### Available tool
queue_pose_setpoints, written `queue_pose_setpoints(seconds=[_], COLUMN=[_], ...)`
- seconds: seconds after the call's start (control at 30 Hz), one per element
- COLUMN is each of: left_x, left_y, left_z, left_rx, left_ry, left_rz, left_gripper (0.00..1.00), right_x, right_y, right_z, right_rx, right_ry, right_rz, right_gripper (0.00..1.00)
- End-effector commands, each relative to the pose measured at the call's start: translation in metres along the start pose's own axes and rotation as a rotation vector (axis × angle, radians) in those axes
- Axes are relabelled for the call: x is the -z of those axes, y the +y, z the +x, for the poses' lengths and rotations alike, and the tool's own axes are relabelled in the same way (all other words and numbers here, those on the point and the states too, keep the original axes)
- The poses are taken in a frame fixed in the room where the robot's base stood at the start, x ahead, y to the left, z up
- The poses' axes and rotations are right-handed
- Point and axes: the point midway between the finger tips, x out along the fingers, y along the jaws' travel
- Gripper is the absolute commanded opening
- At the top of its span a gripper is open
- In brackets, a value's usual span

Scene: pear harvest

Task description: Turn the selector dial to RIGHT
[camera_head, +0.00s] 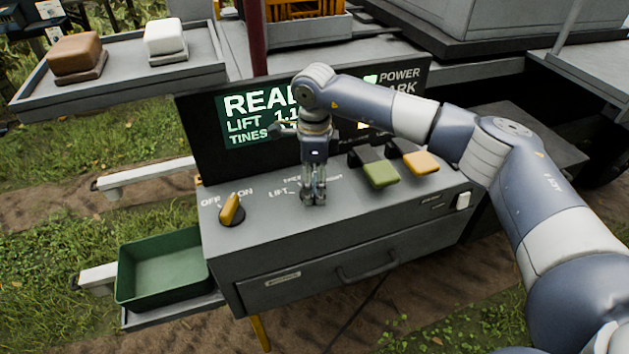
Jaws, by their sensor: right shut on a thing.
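The selector dial is on the grey control console (345,250), mostly hidden beneath my right gripper (314,198). My right gripper points down at the console top, shut on the dial, with a "LIFT" label just left of it and a partly covered label to its right. Which way the dial points cannot be told. A yellow ON/OFF knob (231,209) stands to the left on the same panel. The dark display (250,125) behind reads "LIFT" and "TINES", partly covered by my right arm. My left gripper is not in view.
A green lever pad (381,174) and an orange lever pad (421,162) stand right of my gripper. A green bin (165,268) sits at the console's left. A grey tray (120,80) holds a brown block (75,53) and a white block (165,38). A drawer handle (368,267) juts from the front.

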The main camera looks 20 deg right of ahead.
Motion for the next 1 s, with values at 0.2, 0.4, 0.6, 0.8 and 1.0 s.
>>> queue_pose_setpoints(seconds=[0.2,0.4,0.6,0.8,1.0], left_x=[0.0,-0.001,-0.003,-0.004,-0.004], left_y=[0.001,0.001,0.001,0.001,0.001], left_z=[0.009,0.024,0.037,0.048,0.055], left_rx=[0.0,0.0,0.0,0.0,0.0], left_ry=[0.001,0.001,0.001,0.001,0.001], left_rz=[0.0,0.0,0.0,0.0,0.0], left_gripper=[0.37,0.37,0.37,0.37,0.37], right_x=[0.0,-0.001,-0.001,-0.001,-0.002], right_y=[0.0,0.001,0.002,0.003,0.003], right_z=[0.003,0.004,0.004,0.003,0.002], right_rx=[0.001,0.002,0.001,0.001,0.001], right_ry=[-0.001,-0.001,-0.002,-0.001,-0.002], right_rz=[0.064,0.195,0.36,0.509,0.621], right_gripper=[0.36,0.36,0.36,0.36,0.36])
